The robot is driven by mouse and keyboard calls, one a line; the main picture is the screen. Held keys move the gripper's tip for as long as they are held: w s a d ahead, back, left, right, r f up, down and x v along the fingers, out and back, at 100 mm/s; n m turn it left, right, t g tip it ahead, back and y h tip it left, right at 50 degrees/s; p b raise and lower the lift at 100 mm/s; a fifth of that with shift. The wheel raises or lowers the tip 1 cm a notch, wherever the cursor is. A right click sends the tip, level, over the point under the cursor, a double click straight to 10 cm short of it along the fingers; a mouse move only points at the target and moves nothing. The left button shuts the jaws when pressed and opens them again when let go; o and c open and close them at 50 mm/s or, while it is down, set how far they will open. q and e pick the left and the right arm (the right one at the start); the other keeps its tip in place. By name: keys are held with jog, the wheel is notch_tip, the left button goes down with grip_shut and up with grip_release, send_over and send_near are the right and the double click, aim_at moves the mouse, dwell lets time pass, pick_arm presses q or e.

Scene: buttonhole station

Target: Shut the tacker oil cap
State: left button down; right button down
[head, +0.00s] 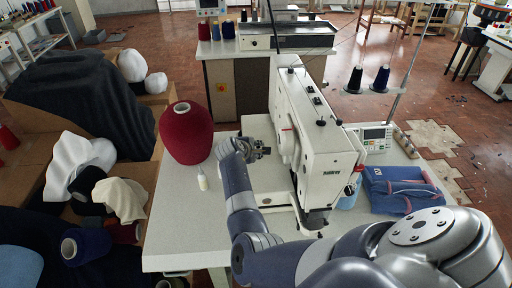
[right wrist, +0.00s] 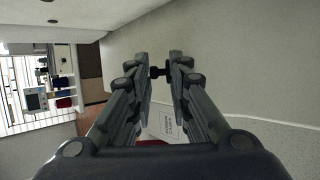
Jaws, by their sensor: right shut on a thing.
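The tacker (head: 312,120) is the white sewing machine on the white table. My right gripper (head: 262,150) is at the left side of its body, with my arm reaching in from the lower right. In the right wrist view the fingertips of my right gripper (right wrist: 162,72) are closed on a small dark knob, which I take to be the oil cap (right wrist: 158,72). The pale machine wall lies just beyond it. The head view does not show the cap clearly, as the gripper covers it. I cannot tell how far the cap is turned. My left gripper is not in view.
Folded blue denim (head: 402,188) and a control panel (head: 375,138) are to the right. Fabric-filled boxes lie at the left.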

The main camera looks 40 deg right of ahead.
jog(key=shift+s+a+f+m+t+h+b, duration=0.35)
jog(key=shift+t+h+b, duration=0.2)
jog(key=shift+b, duration=0.4)
jog(key=shift+d, duration=0.1)
jog(key=c, duration=1.6)
grip_release()
jog(key=shift+o, duration=0.2)
jog(key=shift+r, duration=0.1)
